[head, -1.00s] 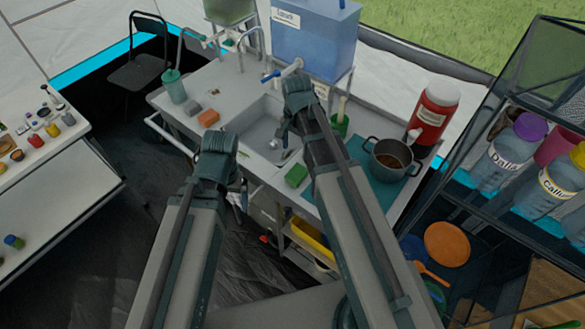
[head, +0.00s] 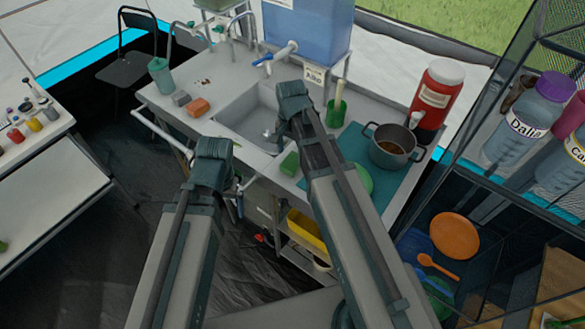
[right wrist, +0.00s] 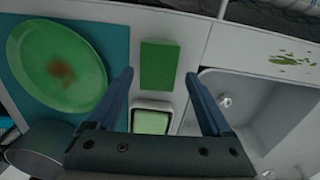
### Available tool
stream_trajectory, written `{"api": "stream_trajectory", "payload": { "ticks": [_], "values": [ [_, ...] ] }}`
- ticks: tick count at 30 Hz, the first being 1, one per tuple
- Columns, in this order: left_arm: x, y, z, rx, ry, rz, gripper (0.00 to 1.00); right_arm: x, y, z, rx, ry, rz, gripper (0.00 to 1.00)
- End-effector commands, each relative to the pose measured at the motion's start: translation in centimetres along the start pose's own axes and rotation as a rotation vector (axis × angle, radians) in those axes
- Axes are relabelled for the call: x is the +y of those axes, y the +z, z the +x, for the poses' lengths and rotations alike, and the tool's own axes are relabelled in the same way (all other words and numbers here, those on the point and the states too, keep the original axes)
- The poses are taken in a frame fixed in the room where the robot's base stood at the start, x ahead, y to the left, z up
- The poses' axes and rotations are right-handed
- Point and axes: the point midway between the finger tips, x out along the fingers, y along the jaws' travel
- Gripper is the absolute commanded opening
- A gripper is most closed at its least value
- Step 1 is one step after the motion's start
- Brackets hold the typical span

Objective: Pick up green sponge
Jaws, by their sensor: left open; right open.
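The green sponge (head: 290,163) is a small block lying flat on the counter near its front edge, between the sink and the teal mat. It also shows in the right wrist view (right wrist: 159,65), ahead of my right gripper (right wrist: 159,75) and lined up between the spread fingertips. My right gripper is open and empty; whether its fingers reach the sponge's height I cannot tell. In the head view my right gripper (head: 282,125) is mostly hidden by its own arm. My left gripper (head: 237,192) is in front of the counter, left of the sponge, mostly hidden behind its own arm.
The sink (head: 250,115) lies left of the sponge. A green plate (right wrist: 62,68) lies on the teal mat (right wrist: 112,40), near a grey pot (head: 393,148). An orange sponge (head: 198,107) and a grey block (head: 181,98) lie left of the sink.

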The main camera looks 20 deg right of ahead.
Motion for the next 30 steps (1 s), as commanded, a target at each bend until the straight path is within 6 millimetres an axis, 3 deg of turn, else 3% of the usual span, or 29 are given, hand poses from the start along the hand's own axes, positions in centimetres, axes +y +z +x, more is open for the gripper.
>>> {"api": "stream_trajectory", "payload": {
  "ticks": [7, 18, 27, 30],
  "values": [
    [0.1, -0.1, 0.9, 0.0, 0.0, 0.0, 0.97, 0.0, -0.1, 0.9, 0.0, 0.0, 0.0, 0.84],
    [0.5, -0.3, 5.1, 0.0, 0.0, 0.0, 0.97, 0.2, -0.5, 5.1, 0.0, 0.0, 0.0, 0.84],
    [0.5, -0.3, 5.0, 0.0, 0.0, 0.0, 0.97, 0.2, -0.4, 5.1, 0.0, 0.0, 0.0, 0.84],
    [0.5, -0.3, 5.0, 0.0, 0.0, 0.0, 0.97, 0.2, -0.4, 5.1, 0.0, 0.0, 0.0, 0.66]
  ]
}}
